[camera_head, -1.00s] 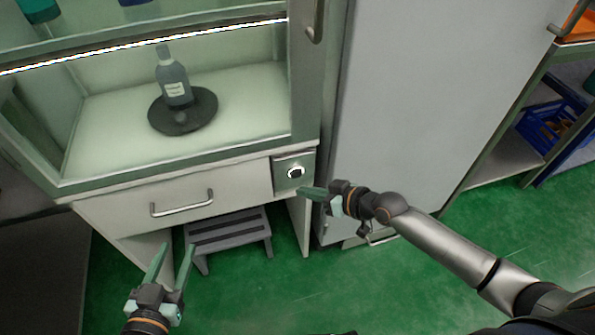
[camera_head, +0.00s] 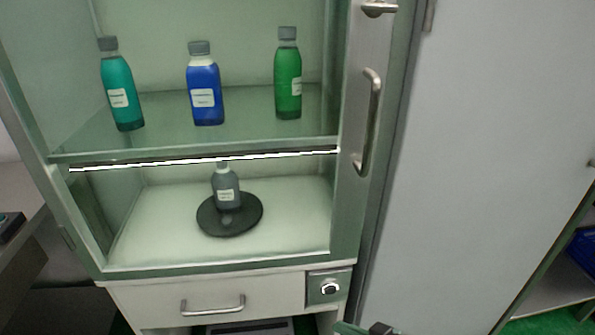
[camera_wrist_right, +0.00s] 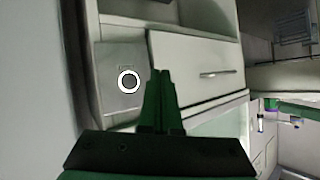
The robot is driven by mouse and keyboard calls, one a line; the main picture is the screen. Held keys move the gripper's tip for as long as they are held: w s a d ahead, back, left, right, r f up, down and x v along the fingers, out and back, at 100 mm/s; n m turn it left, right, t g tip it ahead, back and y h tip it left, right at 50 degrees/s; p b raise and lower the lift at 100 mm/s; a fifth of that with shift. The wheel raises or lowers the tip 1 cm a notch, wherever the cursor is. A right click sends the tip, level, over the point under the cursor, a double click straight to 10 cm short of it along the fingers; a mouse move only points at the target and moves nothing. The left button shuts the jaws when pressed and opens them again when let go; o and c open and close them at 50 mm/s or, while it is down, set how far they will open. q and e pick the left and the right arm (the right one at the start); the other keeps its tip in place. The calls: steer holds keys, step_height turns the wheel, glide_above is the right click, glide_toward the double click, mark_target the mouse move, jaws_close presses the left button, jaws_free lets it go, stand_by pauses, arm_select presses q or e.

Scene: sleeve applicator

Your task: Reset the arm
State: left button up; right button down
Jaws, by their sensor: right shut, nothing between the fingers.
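My right gripper (camera_head: 348,327) shows only in part at the bottom edge of the head view, below the control panel with a round knob (camera_head: 329,288). In the right wrist view its green fingers (camera_wrist_right: 160,85) are together and hold nothing. There the knob (camera_wrist_right: 129,82), ringed in white, appears left of the fingertips; I cannot tell the exact gap. My left gripper is not in the head view. A grey bottle (camera_head: 226,187) stands upright on a black round turntable (camera_head: 212,224) in the cabinet's lower compartment.
Teal (camera_head: 120,88), blue (camera_head: 205,85) and green (camera_head: 288,75) bottles stand on the upper shelf. A drawer (camera_head: 150,302) lies left of the panel. A vertical door handle (camera_head: 369,125) juts out at right. A large grey door (camera_head: 490,130) fills the right side.

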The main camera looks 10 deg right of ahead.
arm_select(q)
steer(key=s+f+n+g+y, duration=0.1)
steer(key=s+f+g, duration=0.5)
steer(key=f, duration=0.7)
arm_select(e)
steer(key=s+f+m+h, duration=0.1)
steer(key=s+f+h, duration=0.1)
steer(key=s, duration=0.5)
steer(key=s+f+m+h, duration=0.2)
steer(key=s+h, duration=0.1)
steer(key=s, duration=0.4)
arm_select(q)
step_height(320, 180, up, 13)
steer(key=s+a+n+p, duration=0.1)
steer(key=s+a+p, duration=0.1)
steer(key=p, duration=1.5)
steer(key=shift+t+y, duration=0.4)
arm_select(e)
step_height(320, 180, up, 13)
steer(key=s+d, duration=0.1)
steer(key=d, duration=0.1)
steer(key=shift+s, duration=0.35)
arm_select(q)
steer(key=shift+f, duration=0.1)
arm_select(e)
steer(key=shift+d+f, duration=0.1)
